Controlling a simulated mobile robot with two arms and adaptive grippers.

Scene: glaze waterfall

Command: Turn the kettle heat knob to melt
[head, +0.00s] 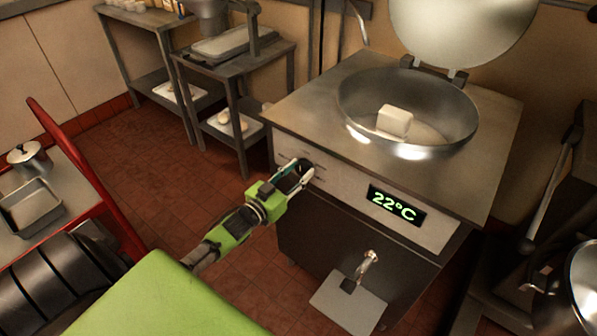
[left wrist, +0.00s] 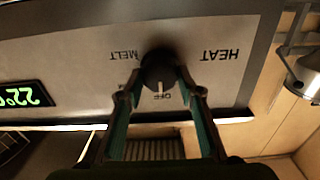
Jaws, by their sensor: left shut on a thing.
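The kettle (head: 500,130) is a steel unit with a round open bowl (head: 360,95), and its front panel carries the controls. In the left wrist view, which is upside down, the dark round heat knob (left wrist: 158,68) sits between the labels MELT, HEAT and OFF. Its white pointer is at OFF. My left gripper (head: 303,170) is at the panel's left end, and its two fingers (left wrist: 160,82) are shut on the knob's sides. In the head view the fingers largely hide the knob. The display (head: 397,206) reads 22°C. My right gripper is not in view.
A white block (head: 394,121) lies in the bowl under the raised lid (head: 460,30). A drain tap (head: 366,262) sticks out below the panel. A red-framed cart (head: 85,180) stands at left. Tiled floor (head: 160,185) is open between the cart and kettle.

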